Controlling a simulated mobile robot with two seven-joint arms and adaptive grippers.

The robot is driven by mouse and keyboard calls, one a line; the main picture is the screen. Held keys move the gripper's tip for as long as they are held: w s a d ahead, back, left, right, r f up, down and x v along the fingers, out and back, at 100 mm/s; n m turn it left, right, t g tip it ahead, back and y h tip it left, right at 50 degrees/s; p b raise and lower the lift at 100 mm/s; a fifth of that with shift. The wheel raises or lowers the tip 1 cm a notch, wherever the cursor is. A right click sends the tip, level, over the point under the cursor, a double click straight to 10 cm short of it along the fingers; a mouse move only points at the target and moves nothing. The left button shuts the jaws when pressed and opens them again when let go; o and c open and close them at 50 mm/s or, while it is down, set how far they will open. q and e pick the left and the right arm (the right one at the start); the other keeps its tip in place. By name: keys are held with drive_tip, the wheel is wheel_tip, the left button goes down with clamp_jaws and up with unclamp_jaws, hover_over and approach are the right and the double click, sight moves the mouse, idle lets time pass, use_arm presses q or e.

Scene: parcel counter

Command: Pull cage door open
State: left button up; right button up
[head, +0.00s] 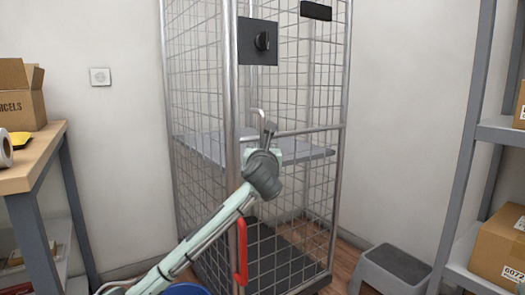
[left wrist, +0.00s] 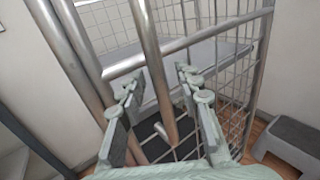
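The wire-mesh cage (head: 203,90) stands against the wall, with grey tube posts and a mesh front. A dark latch plate with a black knob (head: 257,41) is high on the front, near the left front post. My left gripper (head: 264,140) is in front of the cage at the height of its middle cross bar (head: 310,130). In the left wrist view, my left gripper's fingers (left wrist: 156,90) are spread apart. A grey upright tube (left wrist: 152,60) shows between them, with no clear grip on it. Whether the door is ajar I cannot tell. My right gripper is not in view.
A red handle-like bar (head: 241,250) is low at the cage front. A table (head: 35,165) with an open carton (head: 22,95) stands left. A grey step stool (head: 392,268) and a shelf rack (head: 465,150) with boxes stand right.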

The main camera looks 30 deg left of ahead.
use_arm(q)
drive_tip(key=shift+c, duration=0.5)
clamp_jaws()
